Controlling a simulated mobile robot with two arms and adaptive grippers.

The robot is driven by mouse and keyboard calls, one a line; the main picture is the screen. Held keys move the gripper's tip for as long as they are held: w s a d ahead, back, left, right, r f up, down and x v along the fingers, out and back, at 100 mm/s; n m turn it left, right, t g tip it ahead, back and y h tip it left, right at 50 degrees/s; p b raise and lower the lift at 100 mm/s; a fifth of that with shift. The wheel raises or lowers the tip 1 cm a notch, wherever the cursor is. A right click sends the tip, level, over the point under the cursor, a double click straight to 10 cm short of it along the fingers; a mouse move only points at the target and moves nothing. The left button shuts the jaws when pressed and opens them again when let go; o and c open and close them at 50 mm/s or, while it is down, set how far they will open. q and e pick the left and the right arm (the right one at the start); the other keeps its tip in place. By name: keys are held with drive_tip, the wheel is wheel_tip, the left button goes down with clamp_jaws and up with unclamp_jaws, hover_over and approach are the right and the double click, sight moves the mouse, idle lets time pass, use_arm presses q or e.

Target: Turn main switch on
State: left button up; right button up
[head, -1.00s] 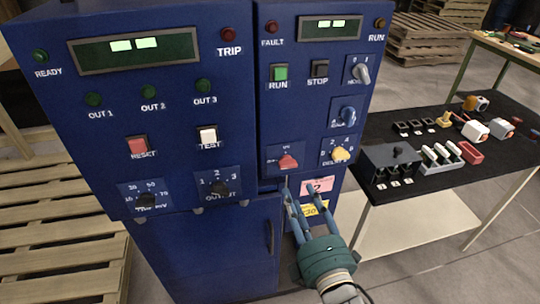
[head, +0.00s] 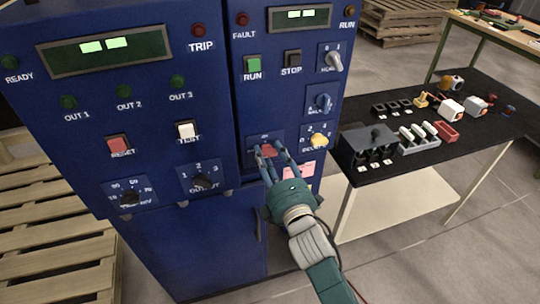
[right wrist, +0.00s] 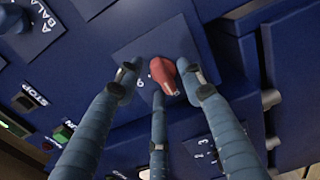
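The main switch is a red rotary knob (head: 268,150) on a square plate low on the right blue cabinet panel. In the right wrist view the red knob (right wrist: 164,74) sits between the fingertips. My right gripper (head: 268,154) is at the switch with its fingers spread around the knob. In the right wrist view its fingers (right wrist: 160,85) are apart, with the tips close to the knob's sides; I cannot tell whether they touch it. The fingers partly hide the knob in the head view. My left gripper is not in view.
Close above and beside the switch are a yellow knob (head: 319,140), a blue knob (head: 323,102) and a grey knob (head: 334,61). A black table (head: 470,165) with small parts stands at the right. Pallets (head: 60,255) lie at the left.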

drive_tip(key=c, duration=0.8)
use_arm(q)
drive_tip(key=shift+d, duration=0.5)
use_arm(e)
drive_tip(key=shift+r, duration=0.1)
drive_tip(key=shift+c, duration=0.6)
